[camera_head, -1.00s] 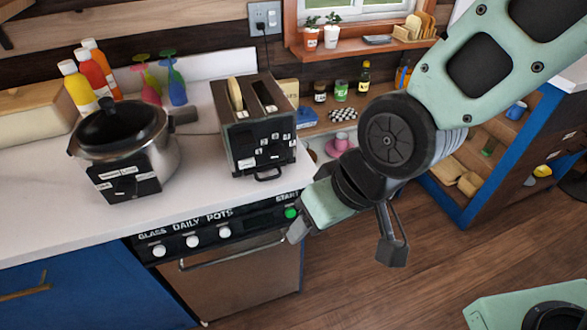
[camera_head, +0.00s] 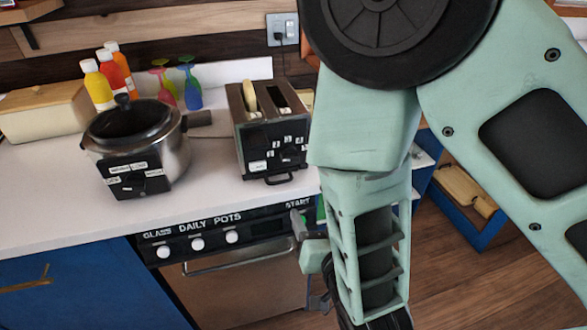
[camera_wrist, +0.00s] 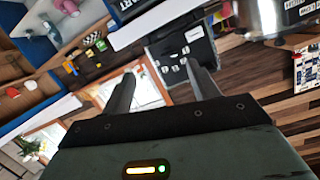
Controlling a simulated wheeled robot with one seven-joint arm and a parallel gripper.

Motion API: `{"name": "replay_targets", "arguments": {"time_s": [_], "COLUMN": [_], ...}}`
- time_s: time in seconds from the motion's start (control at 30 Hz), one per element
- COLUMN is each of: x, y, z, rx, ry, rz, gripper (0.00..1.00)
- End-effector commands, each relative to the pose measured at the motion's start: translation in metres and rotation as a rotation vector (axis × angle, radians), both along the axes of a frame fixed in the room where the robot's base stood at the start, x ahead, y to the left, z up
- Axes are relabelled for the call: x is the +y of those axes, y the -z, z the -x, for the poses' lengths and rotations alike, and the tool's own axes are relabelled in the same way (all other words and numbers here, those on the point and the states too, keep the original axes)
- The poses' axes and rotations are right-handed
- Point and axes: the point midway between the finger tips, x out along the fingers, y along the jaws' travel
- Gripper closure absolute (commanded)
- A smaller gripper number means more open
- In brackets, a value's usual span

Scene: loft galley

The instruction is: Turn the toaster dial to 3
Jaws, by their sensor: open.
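The toaster (camera_head: 243,112) is a dark box on the white counter, with bread in one slot. Its front panel carries small white labels around a dark dial (camera_head: 289,155); I cannot read the dial's setting. A handle sits low on its front. The toaster's labelled front also shows in the wrist view (camera_wrist: 187,68), beyond the fingers. My gripper (camera_wrist: 163,83) is open and empty there. In the head view it is below and right of the toaster, in front of the oven panel, mostly hidden by my arm.
A steel cooker (camera_head: 168,150) with a black lid stands left of the toaster. Bottles (camera_head: 98,85) and colored glasses (camera_head: 190,90) stand behind. The oven panel (camera_head: 215,238) with white knobs runs below the counter edge.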

Motion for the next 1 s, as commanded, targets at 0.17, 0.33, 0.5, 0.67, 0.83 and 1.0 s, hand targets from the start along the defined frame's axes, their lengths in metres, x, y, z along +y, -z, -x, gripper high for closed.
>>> {"name": "replay_targets", "arguments": {"time_s": [0.17, 0.33, 0.5, 0.67, 0.83, 1.0], "x": [-0.005, -0.006, -0.002, 0.002, 0.011, 0.022], "y": [-0.002, -0.005, -0.003, -0.002, -0.011, -0.011], "z": [0.011, 0.012, 0.002, -0.015, -0.049, -0.083], "rx": [-0.177, -0.234, -0.237, -0.239, -0.236, -0.235], "ry": [-0.014, -0.021, -0.017, -0.019, -0.018, -0.018], "rz": [0.010, 0.008, 0.002, 0.001, 0.007, 0.007], "gripper": [0.40, 0.40, 0.40, 0.40, 0.40, 0.40]}}
